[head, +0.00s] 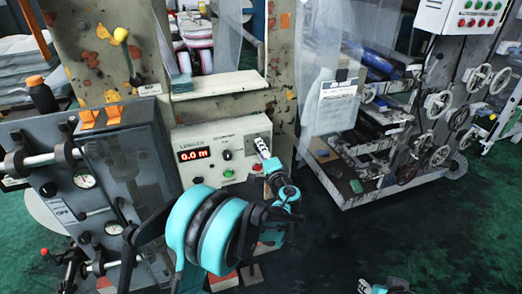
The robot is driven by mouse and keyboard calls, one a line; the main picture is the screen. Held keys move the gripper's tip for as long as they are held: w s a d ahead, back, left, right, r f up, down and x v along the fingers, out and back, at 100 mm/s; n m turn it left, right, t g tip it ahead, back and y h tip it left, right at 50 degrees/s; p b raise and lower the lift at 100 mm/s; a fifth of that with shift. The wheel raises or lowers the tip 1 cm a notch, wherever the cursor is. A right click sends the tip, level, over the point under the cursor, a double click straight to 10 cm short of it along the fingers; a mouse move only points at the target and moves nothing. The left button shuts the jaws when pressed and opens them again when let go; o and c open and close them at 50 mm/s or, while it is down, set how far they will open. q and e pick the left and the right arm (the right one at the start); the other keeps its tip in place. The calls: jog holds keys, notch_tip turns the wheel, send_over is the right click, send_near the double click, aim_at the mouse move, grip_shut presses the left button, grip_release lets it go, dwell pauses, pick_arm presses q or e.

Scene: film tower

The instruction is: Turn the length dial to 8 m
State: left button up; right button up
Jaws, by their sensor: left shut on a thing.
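The beige control box (210,138) has a red display (194,155) that reads 0.0 m. My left gripper (262,148) reaches the right end of this box, with its white fingers at a grey plate (251,136). It is shut on the length dial there, which its fingers almost wholly hide, so I cannot read the dial's setting. My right gripper (372,287) shows only in part at the bottom edge, low over the floor, and its fingers are too cut off to judge.
A grey machine with a clear cover (135,150) stands at the left. Dark green floor (420,225) is clear at the right.

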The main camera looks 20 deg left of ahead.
pick_arm(q)
jog(key=shift+s+a+n, duration=0.1)
jog(key=shift+n, duration=7.8)
jog(key=o, duration=1.2)
jog(key=shift+c, duration=0.2)
